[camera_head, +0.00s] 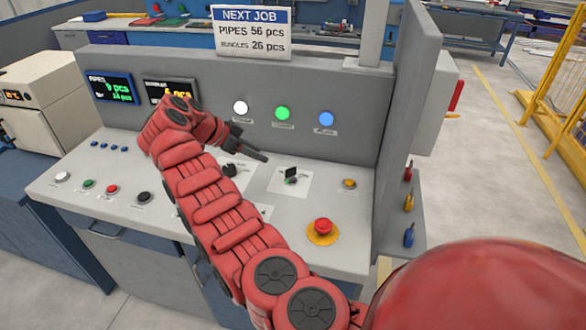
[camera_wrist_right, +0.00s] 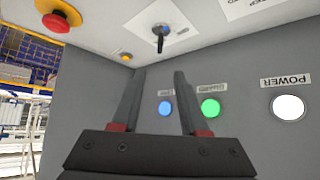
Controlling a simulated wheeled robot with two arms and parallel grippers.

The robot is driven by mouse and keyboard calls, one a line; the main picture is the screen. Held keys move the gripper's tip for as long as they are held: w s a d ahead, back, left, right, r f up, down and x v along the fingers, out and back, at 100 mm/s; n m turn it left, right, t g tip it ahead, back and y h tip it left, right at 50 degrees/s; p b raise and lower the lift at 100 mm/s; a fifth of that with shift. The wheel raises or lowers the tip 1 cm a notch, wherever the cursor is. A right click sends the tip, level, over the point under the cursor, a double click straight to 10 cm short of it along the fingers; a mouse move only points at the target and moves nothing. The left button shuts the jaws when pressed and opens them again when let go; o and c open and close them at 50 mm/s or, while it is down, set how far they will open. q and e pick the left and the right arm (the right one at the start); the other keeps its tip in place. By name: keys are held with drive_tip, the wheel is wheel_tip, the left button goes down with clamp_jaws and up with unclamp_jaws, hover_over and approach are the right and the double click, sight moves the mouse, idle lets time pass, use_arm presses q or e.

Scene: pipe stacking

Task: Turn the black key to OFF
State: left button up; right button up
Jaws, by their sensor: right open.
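The black key (camera_head: 291,173) stands in a white plate on the sloping console top, right of centre. In the right wrist view, which is upside down, the key (camera_wrist_right: 160,40) shows beyond the fingertips, a little to the side of the fingers' line. My right gripper (camera_head: 264,157) is open and empty, above the panel and to the left of the key, apart from it. Its two fingers (camera_wrist_right: 158,72) stand apart in the wrist view with nothing between them. The plate's lettering is too small to read. My left gripper is not in view.
A red emergency button (camera_head: 322,227) on a yellow base sits in front of the key, with a small yellow button (camera_head: 349,183) to the right. Another black switch (camera_head: 230,169) is left of the key. White, green (camera_head: 282,113) and blue lamps line the upright panel behind.

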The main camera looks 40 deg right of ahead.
sight(290, 168)
drive_tip(key=p+x, duration=0.3)
drive_tip(key=x, duration=1.1)
drive_tip(key=shift+d, duration=0.25)
drive_tip(key=shift+s+d+f, duration=0.1)
drive_tip(key=shift+d+f, duration=0.1)
drive_tip(key=shift+f, duration=0.15)
clamp_jaws()
